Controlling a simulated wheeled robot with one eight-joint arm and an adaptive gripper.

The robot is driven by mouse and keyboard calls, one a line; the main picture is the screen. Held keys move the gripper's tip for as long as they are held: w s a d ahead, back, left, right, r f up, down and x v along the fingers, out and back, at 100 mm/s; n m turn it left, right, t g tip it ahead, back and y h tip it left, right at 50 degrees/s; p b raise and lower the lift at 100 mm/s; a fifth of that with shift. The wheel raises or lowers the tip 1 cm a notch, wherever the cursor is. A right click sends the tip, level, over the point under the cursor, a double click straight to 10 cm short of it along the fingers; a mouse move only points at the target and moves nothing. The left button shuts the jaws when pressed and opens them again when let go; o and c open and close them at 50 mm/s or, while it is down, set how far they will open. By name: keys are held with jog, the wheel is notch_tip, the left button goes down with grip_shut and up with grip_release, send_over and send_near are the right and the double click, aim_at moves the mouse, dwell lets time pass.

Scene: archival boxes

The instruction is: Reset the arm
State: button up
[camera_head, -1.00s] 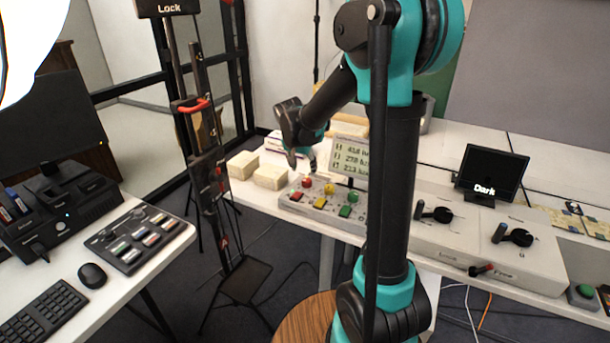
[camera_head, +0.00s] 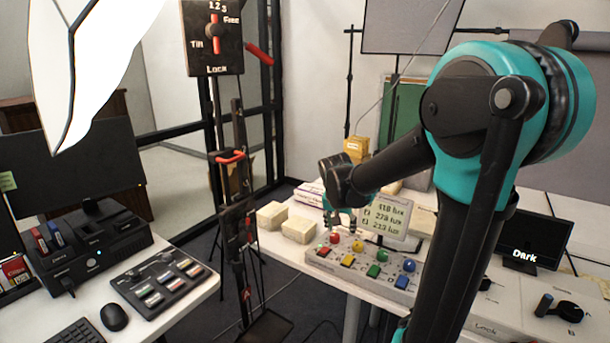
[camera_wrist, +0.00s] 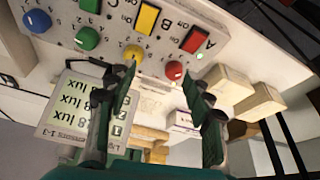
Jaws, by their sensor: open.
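My teal and black arm (camera_head: 440,220) rises at the right of the head view and bends down to the left. My gripper (camera_head: 340,222) hangs over the back edge of the button panel (camera_head: 345,270), near its red and yellow knobs. In the wrist view my gripper (camera_wrist: 165,115) has its two dark fingers spread apart with nothing between them. The panel (camera_wrist: 110,25) with its coloured knobs and buttons lies beyond the fingertips. I cannot tell how far the fingertips are above the panel.
A lux display (camera_head: 385,217) stands behind the panel. Two pale blocks (camera_head: 299,229) lie left of it on the white table. A black stand with a Lock sign (camera_head: 212,38) rises at left. A screen reading Dark (camera_head: 538,240) stands at right. A desk with a mouse (camera_head: 114,317) is at left.

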jog(key=s+d+f+n, duration=0.1)
jog(key=s+f, duration=0.2)
jog(key=s, duration=0.4)
jog(key=s+d+f+n+y, duration=0.1)
jog(key=s+f+n, duration=0.1)
jog(key=s, duration=0.4)
jog(key=s+d+f+n, duration=0.1)
jog(key=s+d+f, duration=0.1)
jog(key=s+f, duration=0.2)
jog(key=s, duration=0.3)
jog(key=shift+s+f+n+y, duration=0.15)
jog(key=shift+s+n+y, duration=0.2)
jog(key=shift+n+y, duration=0.05)
jog(key=shift+d, duration=0.1)
